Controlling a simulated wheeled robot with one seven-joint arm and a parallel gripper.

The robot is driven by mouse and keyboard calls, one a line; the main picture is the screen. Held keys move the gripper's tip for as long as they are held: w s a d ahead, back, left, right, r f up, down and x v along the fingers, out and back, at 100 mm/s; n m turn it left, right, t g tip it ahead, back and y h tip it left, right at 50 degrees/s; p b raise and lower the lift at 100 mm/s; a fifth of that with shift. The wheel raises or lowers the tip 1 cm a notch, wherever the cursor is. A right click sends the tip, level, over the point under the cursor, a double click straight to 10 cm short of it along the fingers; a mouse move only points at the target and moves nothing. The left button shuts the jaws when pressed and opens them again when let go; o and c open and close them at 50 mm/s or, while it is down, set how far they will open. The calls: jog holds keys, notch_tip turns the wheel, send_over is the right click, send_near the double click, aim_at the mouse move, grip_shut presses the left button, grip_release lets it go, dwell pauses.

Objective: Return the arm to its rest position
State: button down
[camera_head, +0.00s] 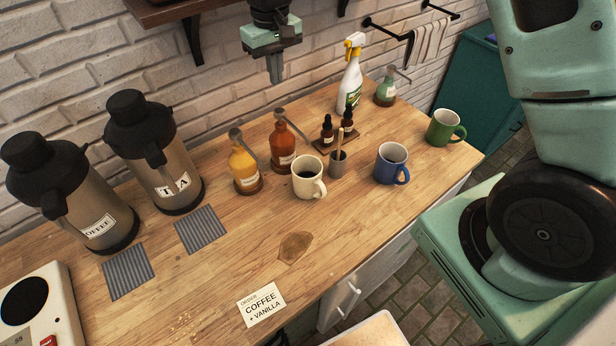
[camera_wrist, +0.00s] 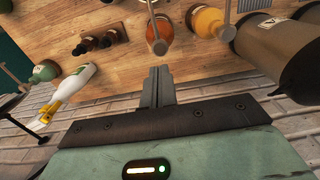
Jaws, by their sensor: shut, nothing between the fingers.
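My gripper (camera_head: 275,70) hangs above the back of the wooden counter, near the brick wall and under the shelf bracket, in the head view. Its fingers point down and are shut with nothing between them. In the wrist view my gripper (camera_wrist: 160,78) also shows its two fingers pressed together, with the counter and bottles beyond. The fingers are apart from the amber pump bottle (camera_head: 284,142) and the yellow pump bottle (camera_head: 244,168) below. The green arm links at the right of the head view are mine.
Two dispensers, coffee (camera_head: 88,205) and tea (camera_head: 160,165), stand at left. A cream mug (camera_head: 308,182) with dark liquid, a blue mug (camera_head: 391,168), a green mug (camera_head: 443,130) and a spray bottle (camera_head: 350,80) stand on the counter (camera_head: 220,270). An order card (camera_head: 262,304) lies in front.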

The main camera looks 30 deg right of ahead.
jog(key=shift+f, duration=0.1)
dwell(0.3)
jog(key=s+a+f+n+b, duration=0.1)
jog(key=s+a+b, duration=0.25)
jog(key=s, duration=0.35)
jog(key=s+a+f+n+b, duration=0.1)
jog(key=s+a+b, duration=0.25)
jog(key=s, duration=0.35)
jog(key=s+f+n+b, duration=0.1)
jog(key=s+f+b, duration=0.1)
jog(key=s, duration=0.7)
jog(key=s+f+n+b, duration=0.2)
jog(key=s+f+b, duration=0.1)
jog(key=s, duration=0.7)
jog(key=shift+d+f+n+y+b, duration=0.2)
jog(key=shift+d+n+y+b, duration=0.15)
jog(key=shift+b, duration=0.1)
jog(key=shift+r, duration=0.1)
